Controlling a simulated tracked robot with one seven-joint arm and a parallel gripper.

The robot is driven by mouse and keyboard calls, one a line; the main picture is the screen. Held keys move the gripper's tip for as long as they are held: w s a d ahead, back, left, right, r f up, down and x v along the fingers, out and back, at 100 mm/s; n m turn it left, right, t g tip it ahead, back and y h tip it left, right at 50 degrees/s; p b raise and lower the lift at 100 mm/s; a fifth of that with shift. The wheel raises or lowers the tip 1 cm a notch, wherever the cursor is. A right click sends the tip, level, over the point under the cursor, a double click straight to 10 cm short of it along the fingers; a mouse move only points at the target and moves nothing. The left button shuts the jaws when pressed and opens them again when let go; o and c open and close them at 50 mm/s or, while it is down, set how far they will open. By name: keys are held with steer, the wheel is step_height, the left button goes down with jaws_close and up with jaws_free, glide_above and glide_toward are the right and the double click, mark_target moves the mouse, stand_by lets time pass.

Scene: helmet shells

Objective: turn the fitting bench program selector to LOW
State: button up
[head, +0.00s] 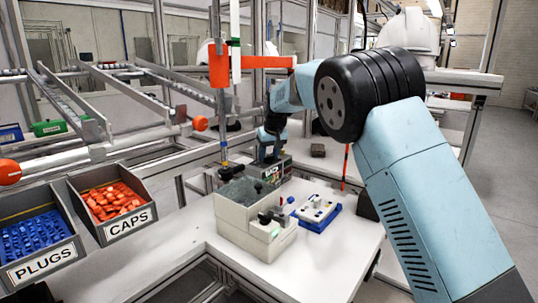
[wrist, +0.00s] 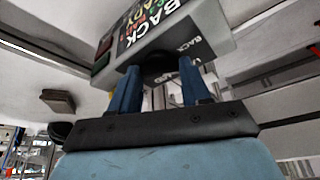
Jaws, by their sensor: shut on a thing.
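The fitting bench selector box (wrist: 205,25) is a grey housing at the top of the wrist view, tilted in the picture, with a dark label panel that reads BACK and READY. A dark round knob (wrist: 160,64) sits on its underside in the picture, partly hidden by my fingers. My gripper (wrist: 158,80) has two blue fingers, shut on the knob from both sides. The knob's pointer is hidden, so I cannot tell its setting. In the head view the box (head: 283,166) stands at the back of the white bench, with my gripper (head: 268,158) in front of it, small and partly hidden.
A beige machine (head: 265,238) and a blue-based fixture (head: 318,214) stand on the white bench (head: 325,262) near the box. Bins of blue plugs (head: 60,270) and orange caps (head: 80,180) are at left. An orange bar (head: 255,62) hangs above.

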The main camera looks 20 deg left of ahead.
steer(key=shift+c, duration=0.4)
steer(key=shift+m+t+h, duration=0.3)
steer(key=shift+m+h, duration=0.2)
steer(key=shift+m, duration=1.1)
steer(key=o, duration=1.1)
steer(key=shift+c, duration=0.2)
steer(key=v, duration=1.3)
steer(key=shift+s+r, duration=0.2)
steer(key=shift+r, duration=0.05)
steer(key=shift+c, duration=0.4)
